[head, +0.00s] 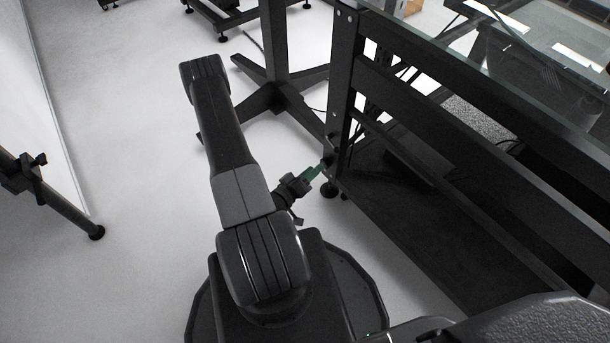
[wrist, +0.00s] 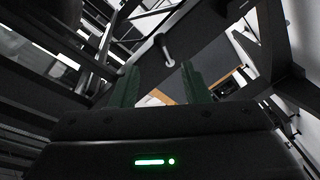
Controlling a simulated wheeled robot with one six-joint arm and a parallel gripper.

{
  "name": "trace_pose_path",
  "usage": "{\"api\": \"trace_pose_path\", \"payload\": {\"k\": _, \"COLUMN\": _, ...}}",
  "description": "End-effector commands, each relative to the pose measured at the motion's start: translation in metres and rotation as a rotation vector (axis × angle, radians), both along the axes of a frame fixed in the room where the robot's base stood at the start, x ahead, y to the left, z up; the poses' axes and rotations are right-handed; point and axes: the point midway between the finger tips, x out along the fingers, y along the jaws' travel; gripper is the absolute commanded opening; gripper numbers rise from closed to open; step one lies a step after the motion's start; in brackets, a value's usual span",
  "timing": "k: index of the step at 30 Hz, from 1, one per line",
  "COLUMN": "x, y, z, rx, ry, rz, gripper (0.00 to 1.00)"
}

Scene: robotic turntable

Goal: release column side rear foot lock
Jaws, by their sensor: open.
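My gripper (head: 316,171) has green fingers and is beside the lower end of the black frame's near corner post (head: 343,75) in the head view. A black round foot (head: 329,190) stands on the floor just below the fingertips. In the wrist view my gripper (wrist: 160,72) is open, with a finger on each side and a gap between.
The black frame's long side rails (head: 440,115) and low shelf (head: 420,215) run along the right. A black column with splayed legs (head: 275,90) stands behind the gripper. A tripod-like leg (head: 60,200) stands at far left. The white floor (head: 130,150) between is clear.

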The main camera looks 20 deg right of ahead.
Motion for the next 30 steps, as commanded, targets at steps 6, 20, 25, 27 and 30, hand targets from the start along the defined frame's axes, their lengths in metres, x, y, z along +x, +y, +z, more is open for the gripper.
{"api": "trace_pose_path", "payload": {"k": 6, "x": -0.011, "y": 0.019, "z": 0.001, "rx": 0.002, "ry": 0.002, "rz": 0.002, "gripper": 0.42}}
{"api": "trace_pose_path", "payload": {"k": 20, "x": -0.016, "y": 0.024, "z": 0.001, "rx": 0.001, "ry": 0.000, "rz": -0.001, "gripper": 0.42}}
{"api": "trace_pose_path", "payload": {"k": 25, "x": -0.016, "y": 0.024, "z": 0.001, "rx": 0.001, "ry": 0.000, "rz": -0.001, "gripper": 0.42}}
{"api": "trace_pose_path", "payload": {"k": 27, "x": -0.016, "y": 0.024, "z": 0.001, "rx": 0.001, "ry": 0.000, "rz": -0.001, "gripper": 0.42}}
{"api": "trace_pose_path", "payload": {"k": 30, "x": -0.015, "y": 0.023, "z": 0.001, "rx": 0.001, "ry": 0.000, "rz": -0.001, "gripper": 0.42}}
